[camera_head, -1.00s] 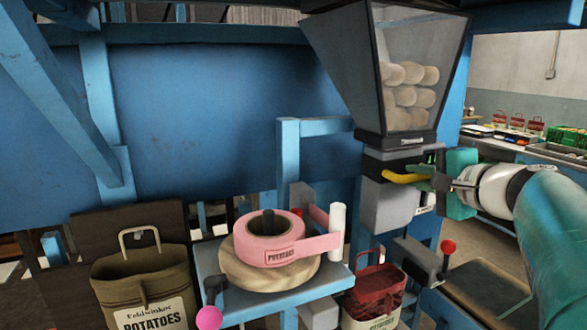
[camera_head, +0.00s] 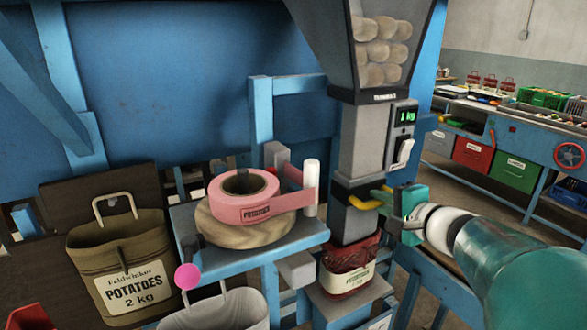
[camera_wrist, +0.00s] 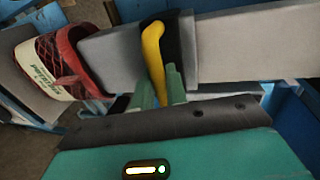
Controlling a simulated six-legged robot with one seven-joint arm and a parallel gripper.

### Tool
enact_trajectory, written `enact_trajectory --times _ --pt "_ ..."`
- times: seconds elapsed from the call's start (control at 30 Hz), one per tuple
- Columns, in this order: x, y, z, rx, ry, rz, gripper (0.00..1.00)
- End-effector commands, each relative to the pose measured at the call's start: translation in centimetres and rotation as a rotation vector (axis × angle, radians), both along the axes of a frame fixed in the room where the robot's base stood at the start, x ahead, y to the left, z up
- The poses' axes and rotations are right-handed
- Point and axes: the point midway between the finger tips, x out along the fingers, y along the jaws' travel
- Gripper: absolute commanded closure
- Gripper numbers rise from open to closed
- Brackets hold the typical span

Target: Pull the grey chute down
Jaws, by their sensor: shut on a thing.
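The grey chute (camera_head: 353,224) hangs below the potato hopper, with a black collar and a yellow handle (camera_head: 356,200) near its lower part. My gripper (camera_head: 380,198) is shut on the yellow handle, coming from the right. In the wrist view my gripper's green fingers (camera_wrist: 160,88) close around the yellow handle (camera_wrist: 153,52), and the chute (camera_wrist: 106,60) runs to the left. The chute's lower end is at the mouth of a red sack (camera_head: 347,277), seemingly inside it; the sack also shows in the wrist view (camera_wrist: 68,52).
The hopper (camera_head: 383,45) holds several potatoes. A display (camera_head: 406,115) reads 1 kg above a white switch (camera_head: 402,153). Left of the chute, a blue stand carries a pink tape roll (camera_head: 244,197). An olive potato sack (camera_head: 124,258) hangs farther left.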

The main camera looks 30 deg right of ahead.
Motion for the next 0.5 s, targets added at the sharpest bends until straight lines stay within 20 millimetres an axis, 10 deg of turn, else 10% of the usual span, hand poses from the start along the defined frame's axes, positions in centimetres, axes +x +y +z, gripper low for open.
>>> enact_trajectory --times 0.47,0.5 --pt "0.12 0.11 -1.42 0.001 0.007 0.003 1.0" --pt "0.12 0.11 -1.45 0.002 0.007 0.002 0.8"
